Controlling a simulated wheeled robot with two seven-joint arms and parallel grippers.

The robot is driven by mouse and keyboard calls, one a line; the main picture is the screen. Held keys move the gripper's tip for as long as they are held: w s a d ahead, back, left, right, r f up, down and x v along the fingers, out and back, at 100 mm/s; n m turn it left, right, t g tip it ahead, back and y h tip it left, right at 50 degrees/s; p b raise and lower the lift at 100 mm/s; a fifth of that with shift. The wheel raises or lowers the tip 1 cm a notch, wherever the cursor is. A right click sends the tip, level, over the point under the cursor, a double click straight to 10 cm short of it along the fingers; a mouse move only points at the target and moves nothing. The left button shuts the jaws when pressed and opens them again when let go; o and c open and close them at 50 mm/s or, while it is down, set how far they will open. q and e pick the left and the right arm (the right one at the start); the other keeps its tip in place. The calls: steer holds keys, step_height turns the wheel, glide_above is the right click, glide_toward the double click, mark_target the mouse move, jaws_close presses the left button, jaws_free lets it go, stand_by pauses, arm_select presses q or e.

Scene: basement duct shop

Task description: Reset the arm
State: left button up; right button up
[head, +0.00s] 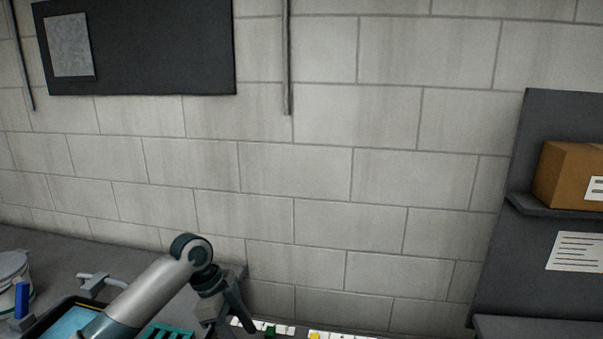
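My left arm comes in from the lower left of the head view. It rises to a dark round joint near the bottom and then bends down to the right. My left gripper (238,317) hangs at its end, dark grey and pointing downward, just above the edge of the work area. Only one finger shows clearly, so its opening cannot be told. I see nothing held in it. My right arm and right gripper are out of view.
A blue tray (70,325) and a white bucket (12,275) stand at the lower left. Small white, green and yellow pieces (315,335) lie at the bottom edge. A grey shelf unit (522,205) with a cardboard box (567,178) stands right. Block wall (320,180) fills the back.

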arm_select(q)
steer(key=s+d+f+n+t, duration=0.1)
steer(key=s+d+f+n, duration=0.15)
steer(key=s+f, duration=0.55)
steer(key=s+d+f+n+t, duration=0.1)
steer(key=s+f+n, duration=0.3)
steer(key=s+f, duration=0.5)
steer(key=s+a+f+n+t+y, duration=0.1)
steer(key=s+a+n+y, duration=0.1)
steer(key=s+a+n, duration=0.6)
steer(key=s+a+f+n+t+y, duration=0.1)
steer(key=s+a+f+n+y, duration=0.3)
steer(key=s, duration=0.9)
step_height(320, 180, down, 32)
steer(key=f+m+g+h+b, duration=0.1)
steer(key=m+h+b, duration=0.1)
steer(key=b, duration=0.5)
steer(key=s+a+f+b, duration=0.2)
steer(key=s+f+b, duration=0.1)
steer(key=s+f, duration=0.6)
steer(key=s+a+f+g+b, duration=0.1)
steer(key=s+a+f+b, duration=0.1)
steer(key=s+f, duration=0.7)
step_height(320, 180, down, 5)
steer(key=shift+s+r+b, duration=0.1)
steer(key=shift+s+b, duration=0.25)
steer(key=shift+b, duration=0.1)
